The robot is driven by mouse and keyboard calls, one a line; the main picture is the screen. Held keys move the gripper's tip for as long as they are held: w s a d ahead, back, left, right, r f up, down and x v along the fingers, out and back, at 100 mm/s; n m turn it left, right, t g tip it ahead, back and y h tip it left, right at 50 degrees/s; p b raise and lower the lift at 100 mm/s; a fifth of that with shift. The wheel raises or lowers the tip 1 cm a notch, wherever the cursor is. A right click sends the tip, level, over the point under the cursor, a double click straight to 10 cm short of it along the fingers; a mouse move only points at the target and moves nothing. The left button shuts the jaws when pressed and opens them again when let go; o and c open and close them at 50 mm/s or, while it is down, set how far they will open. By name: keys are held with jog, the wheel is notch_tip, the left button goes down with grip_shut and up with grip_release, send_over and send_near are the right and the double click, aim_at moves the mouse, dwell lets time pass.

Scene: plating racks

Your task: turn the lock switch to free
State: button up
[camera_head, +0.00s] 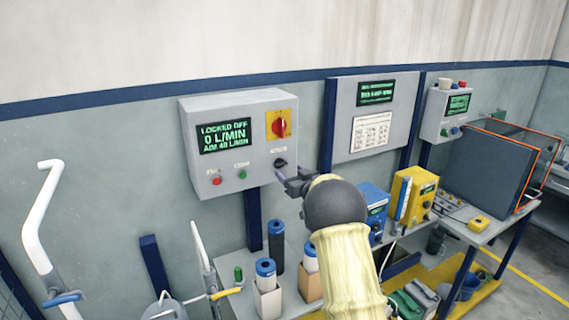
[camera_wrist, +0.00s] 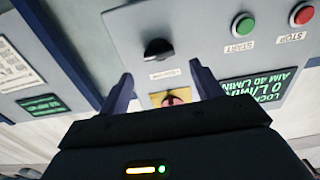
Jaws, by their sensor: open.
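A grey control box (camera_head: 235,105) hangs on the wall, and its green display (camera_head: 224,136) reads LOCKED OFF, 0 L/MIN. A small black rotary knob (camera_head: 280,163) sits at its lower right, with a label too small to read. A red rotary handle on a yellow plate (camera_head: 279,124) is above it. My gripper (camera_head: 287,178) is open and empty, close to the box just below the black knob. In the wrist view, which is upside down, the black knob (camera_wrist: 158,48) lies ahead of the open fingers (camera_wrist: 160,78), apart from them. The red handle (camera_wrist: 173,100) shows between the fingers.
Red (camera_head: 217,181) and green (camera_head: 242,174) buttons sit left of the knob. A panel with a paper chart (camera_head: 371,133) hangs to the right. Blue-topped cylinders (camera_head: 266,272) and yellow (camera_head: 414,195) and blue boxes stand on the bench below.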

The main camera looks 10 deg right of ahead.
aim_at(283, 165)
jog(key=shift+p+x, duration=1)
jog(key=shift+x, duration=1.7)
jog(key=shift+c, duration=0.4)
jog(key=c, duration=0.9)
